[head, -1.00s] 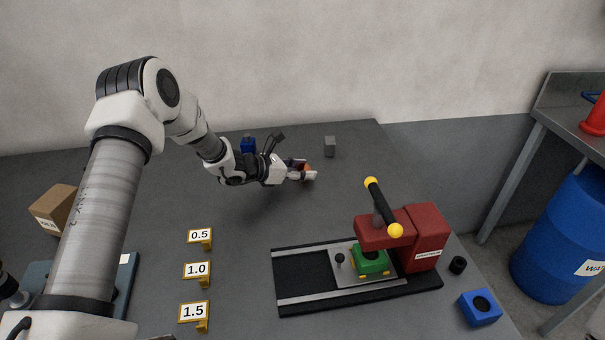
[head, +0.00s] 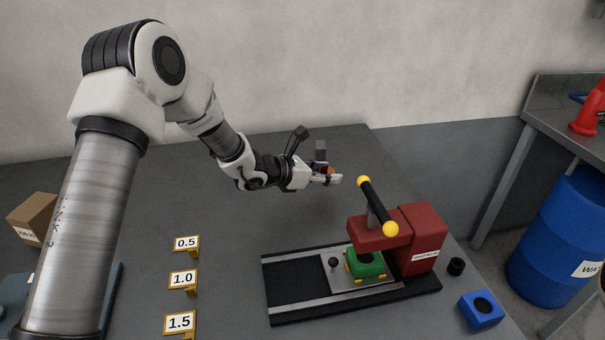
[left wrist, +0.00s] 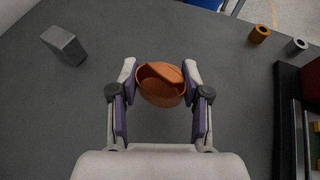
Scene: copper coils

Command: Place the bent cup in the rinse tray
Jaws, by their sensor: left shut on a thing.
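The bent cup is a copper-orange round cup with a piece of its wall folded across the opening; it shows in the left wrist view (left wrist: 160,90). My left gripper (left wrist: 160,80) is shut on it, with one finger on each side. In the head view my left gripper (head: 328,176) is over the far part of the table, and only a bit of orange shows between the fingers. I cannot make out a rinse tray for certain in either view. My right gripper is not in view.
A red press (head: 420,240) with a green block (head: 367,264) stands on a black rail base. A grey block (head: 321,150) is just behind the gripper. Number signs (head: 183,281) stand left of the press. A blue block (head: 481,309) lies at the right edge. The table (head: 225,270) between is clear.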

